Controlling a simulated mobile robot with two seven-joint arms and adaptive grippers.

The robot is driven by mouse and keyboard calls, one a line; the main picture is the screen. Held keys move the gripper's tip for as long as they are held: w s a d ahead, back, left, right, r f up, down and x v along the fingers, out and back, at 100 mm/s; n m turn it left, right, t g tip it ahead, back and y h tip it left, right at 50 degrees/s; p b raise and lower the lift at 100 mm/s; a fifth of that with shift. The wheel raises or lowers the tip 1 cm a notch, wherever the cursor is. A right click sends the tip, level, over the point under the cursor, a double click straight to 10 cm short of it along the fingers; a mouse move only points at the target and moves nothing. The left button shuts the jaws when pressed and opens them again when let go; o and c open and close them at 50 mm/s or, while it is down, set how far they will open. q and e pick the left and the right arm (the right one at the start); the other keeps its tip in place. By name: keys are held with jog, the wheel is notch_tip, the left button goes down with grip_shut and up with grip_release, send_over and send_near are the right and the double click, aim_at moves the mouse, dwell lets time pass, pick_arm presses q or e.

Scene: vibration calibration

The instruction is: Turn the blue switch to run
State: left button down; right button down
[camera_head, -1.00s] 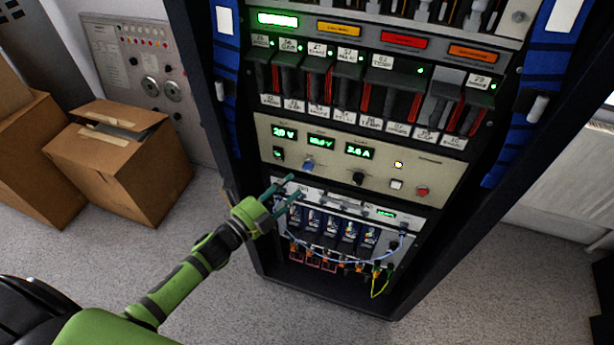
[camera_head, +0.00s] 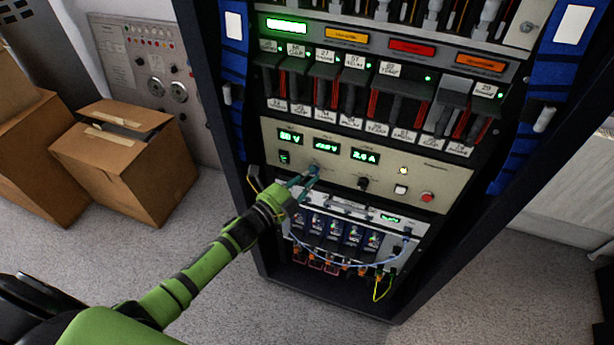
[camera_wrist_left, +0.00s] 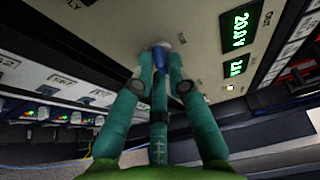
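The blue switch (camera_head: 314,169) is a small knob on the beige panel, below the green number displays. My left gripper (camera_head: 306,180) is at this panel with its fingertips at the knob. In the left wrist view the blue knob (camera_wrist_left: 159,60) stands between the tips of the two outer teal fingers (camera_wrist_left: 161,72), and a third finger lies below. The fingers are apart, one on each side of the knob; I cannot tell whether they touch it. The knob's markings are not readable. My right gripper is not in view.
A black knob (camera_head: 362,184), a white button (camera_head: 400,190) and a red button (camera_head: 427,197) sit to the right on the same panel. Below is a unit with looping cables (camera_head: 345,264). Cardboard boxes (camera_head: 128,165) stand on the floor to the left.

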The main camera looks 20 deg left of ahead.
pick_arm(q)
jog(key=shift+f+n+t+b, duration=0.2)
jog(key=shift+n+t+b, duration=0.1)
jog(key=shift+n+b, duration=0.5)
jog(key=shift+d+f+n+t+b, duration=0.15)
jog(key=shift+n+t+b, duration=0.35)
jog(key=shift+n+b, duration=0.65)
jog(key=n+t+b, duration=0.1)
jog(key=n, duration=0.2)
jog(key=n+t+b, duration=0.1)
jog(key=n+b, duration=0.1)
jog(key=n, duration=0.1)
jog(key=shift+d+n+y, duration=0.1)
jog(key=shift+n+y, duration=0.15)
jog(key=shift+y, duration=0.15)
jog(key=n+t+y+b, duration=0.1)
jog(key=n, duration=0.2)
jog(key=n+y, duration=0.1)
jog(key=n, duration=0.2)
jog(key=shift+d+t+y+b, duration=0.2)
jog(key=shift+t+y+b, duration=0.2)
jog(key=shift+d+n+t+y, duration=0.15)
jog(key=shift+n+y, duration=0.6)
jog(key=shift+n, duration=0.7)
jog(key=shift+a+n+t+y, duration=0.15)
jog(key=shift+n+y, duration=0.6)
jog(key=shift+n, duration=0.7)
jog(key=shift+d+n, duration=0.15)
jog(key=shift+n, duration=0.15)
